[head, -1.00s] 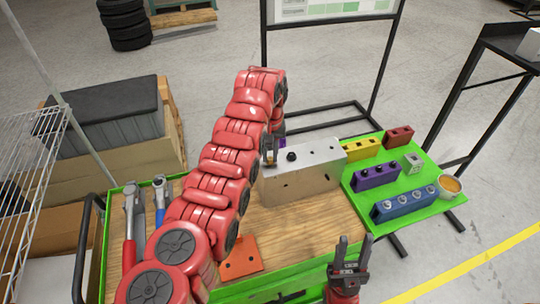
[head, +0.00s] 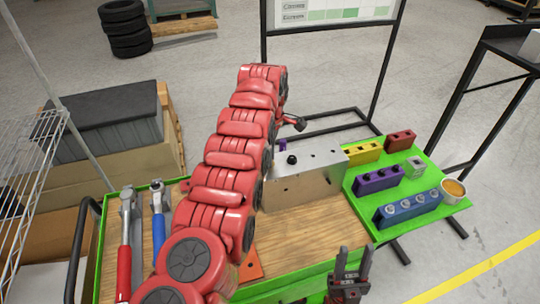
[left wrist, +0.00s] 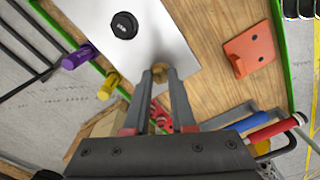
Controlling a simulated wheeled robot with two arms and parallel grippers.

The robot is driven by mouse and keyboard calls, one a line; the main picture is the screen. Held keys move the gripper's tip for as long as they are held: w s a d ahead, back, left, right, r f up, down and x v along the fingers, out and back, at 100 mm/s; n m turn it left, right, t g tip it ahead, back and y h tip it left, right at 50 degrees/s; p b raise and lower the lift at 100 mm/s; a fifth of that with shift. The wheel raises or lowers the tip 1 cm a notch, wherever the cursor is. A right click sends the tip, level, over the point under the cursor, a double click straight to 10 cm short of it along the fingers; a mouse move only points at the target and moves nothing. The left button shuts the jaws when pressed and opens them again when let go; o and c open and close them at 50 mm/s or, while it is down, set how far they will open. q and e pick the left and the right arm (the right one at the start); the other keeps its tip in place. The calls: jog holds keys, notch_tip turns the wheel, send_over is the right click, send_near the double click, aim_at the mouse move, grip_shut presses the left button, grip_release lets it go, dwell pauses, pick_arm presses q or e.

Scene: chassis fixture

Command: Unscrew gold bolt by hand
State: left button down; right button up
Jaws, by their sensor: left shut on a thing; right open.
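A gold bolt (left wrist: 165,73) is between the fingertips of my left gripper (left wrist: 163,78) in the left wrist view. The gripper is shut on it. A black bolt (head: 291,159) sits in the block's top and also shows in the left wrist view (left wrist: 123,25). My right gripper (head: 352,264) is open and empty near the bench's front edge.
A green board (head: 425,213) at the right carries red, yellow, purple and blue blocks, a small grey block and a cup (head: 454,192). Wrenches (head: 158,225) lie at the left. An orange plate (left wrist: 248,50) lies on the wooden top, partly behind my arm in the head view.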

pick_arm(q)
jog(key=shift+f, duration=0.1)
jog(key=c, duration=0.7)
grip_release()
jog(key=shift+s, duration=0.1)
jog(key=shift+c, duration=0.2)
jog(key=shift+o, duration=0.3)
